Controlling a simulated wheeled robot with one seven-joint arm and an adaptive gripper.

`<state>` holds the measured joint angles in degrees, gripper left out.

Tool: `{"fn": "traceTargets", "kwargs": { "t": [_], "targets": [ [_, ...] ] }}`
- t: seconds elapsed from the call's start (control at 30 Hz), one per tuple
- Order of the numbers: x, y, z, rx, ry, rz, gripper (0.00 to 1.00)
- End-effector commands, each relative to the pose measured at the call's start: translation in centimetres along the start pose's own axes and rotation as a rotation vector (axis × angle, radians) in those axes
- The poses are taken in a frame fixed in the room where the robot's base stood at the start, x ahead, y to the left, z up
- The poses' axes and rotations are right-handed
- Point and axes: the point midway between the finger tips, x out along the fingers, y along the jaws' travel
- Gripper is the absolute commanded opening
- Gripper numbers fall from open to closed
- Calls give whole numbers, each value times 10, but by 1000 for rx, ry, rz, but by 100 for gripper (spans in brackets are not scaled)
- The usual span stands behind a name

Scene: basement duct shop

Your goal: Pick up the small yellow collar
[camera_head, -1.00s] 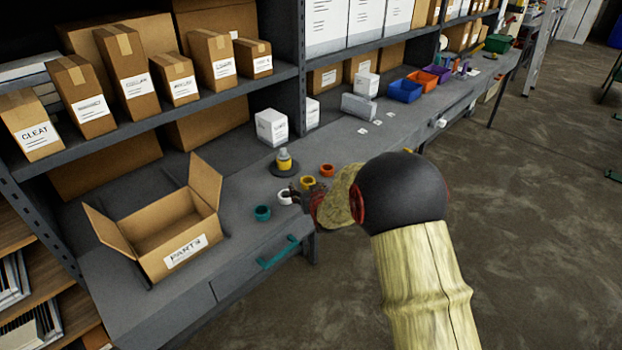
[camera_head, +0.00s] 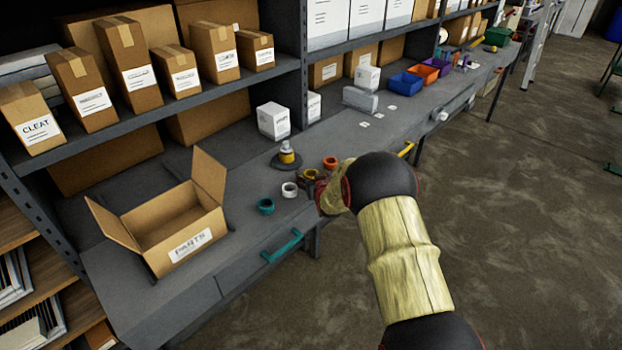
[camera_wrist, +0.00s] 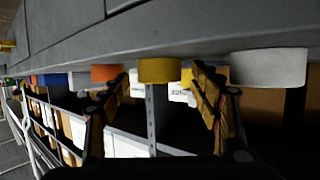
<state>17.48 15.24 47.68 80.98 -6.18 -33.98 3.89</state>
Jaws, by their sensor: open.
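The small yellow collar (camera_wrist: 159,70) stands on the bench and shows between my fingers in the wrist view. In the head view the yellow collar (camera_head: 309,174) is partly hidden by my gripper (camera_head: 318,187). My gripper (camera_wrist: 157,84) is open, with one finger to each side of the collar in the picture. I cannot tell whether either finger touches it. An orange collar (camera_wrist: 105,73) is on the left in the wrist view, and a white collar (camera_wrist: 268,67) is on the right.
The orange (camera_head: 330,162), white (camera_head: 289,189) and teal (camera_head: 266,206) collars stand close by. A dark round stand (camera_head: 286,166) with a yellow piece is behind. An open parts box (camera_head: 190,246) stands at left. Shelf uprights (camera_head: 290,70) rise behind the bench.

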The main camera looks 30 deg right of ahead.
Motion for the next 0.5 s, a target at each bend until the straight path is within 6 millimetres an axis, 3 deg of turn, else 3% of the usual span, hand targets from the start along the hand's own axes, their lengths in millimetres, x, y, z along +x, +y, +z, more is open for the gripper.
{"fn": "traceTargets", "kwargs": {
  "t": [0.23, 0.5],
  "targets": [
    [1, 0, 0, 0, 0, 0, 62],
    [1, 0, 0, 0, 0, 0, 47]
  ]
}}
